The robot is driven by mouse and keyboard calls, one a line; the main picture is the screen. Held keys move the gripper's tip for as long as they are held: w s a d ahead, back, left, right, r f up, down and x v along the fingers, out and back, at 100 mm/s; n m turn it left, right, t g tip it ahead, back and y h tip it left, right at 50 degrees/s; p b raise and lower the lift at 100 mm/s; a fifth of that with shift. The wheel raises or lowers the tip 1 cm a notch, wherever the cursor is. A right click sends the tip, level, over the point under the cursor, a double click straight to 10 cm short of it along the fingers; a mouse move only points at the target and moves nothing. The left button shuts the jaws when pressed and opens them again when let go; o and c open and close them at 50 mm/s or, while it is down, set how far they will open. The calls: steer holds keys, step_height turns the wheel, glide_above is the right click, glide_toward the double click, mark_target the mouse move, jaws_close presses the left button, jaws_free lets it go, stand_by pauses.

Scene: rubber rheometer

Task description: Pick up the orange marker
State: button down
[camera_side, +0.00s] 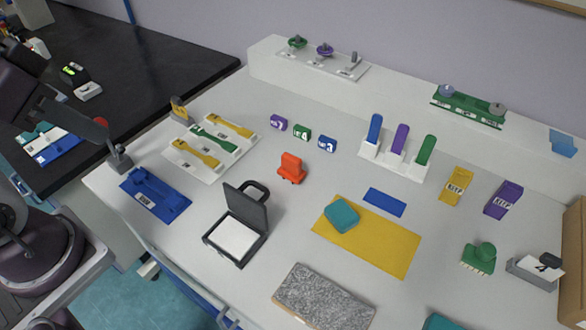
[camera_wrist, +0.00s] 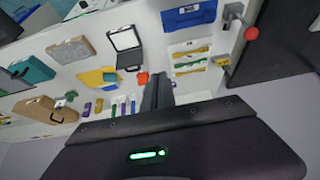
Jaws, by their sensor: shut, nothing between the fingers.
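The orange marker (camera_side: 291,168) is a small orange-red block with a raised back, standing on the light bench near its middle in the side view. In the wrist view it is a small orange patch (camera_wrist: 143,78) just left of my fingertips in the picture, and partly hard to make out. My gripper (camera_wrist: 158,80) is shut and empty, its dark fingers together. It appears well above the bench and apart from the marker. My fingertips cannot be made out clearly in the side view.
Near the marker are a black open-lidded box (camera_side: 262,215), small labelled blocks (camera_side: 301,132), a tool tray (camera_side: 215,174) and a rack of upright coloured pieces (camera_side: 420,172). A yellow mat (camera_side: 385,243) lies to the right. A red-knobbed stand (camera_side: 120,160) is at the left edge.

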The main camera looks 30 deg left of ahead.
steer(key=c, duration=2.2)
jaws_free()
steer(key=c, duration=1.2)
jaws_free()
steer(key=shift+c, duration=0.2)
steer(key=m+g, duration=0.6)
steer(key=m, duration=1.2)
glide_above(292, 157)
steer(key=f, duration=1.8)
steer(key=shift+d+f, duration=0.3)
steer(key=shift+f, duration=0.1)
steer(key=f, duration=0.6)
steer(key=shift+a+f, duration=0.35)
steer(key=shift+f, duration=0.05)
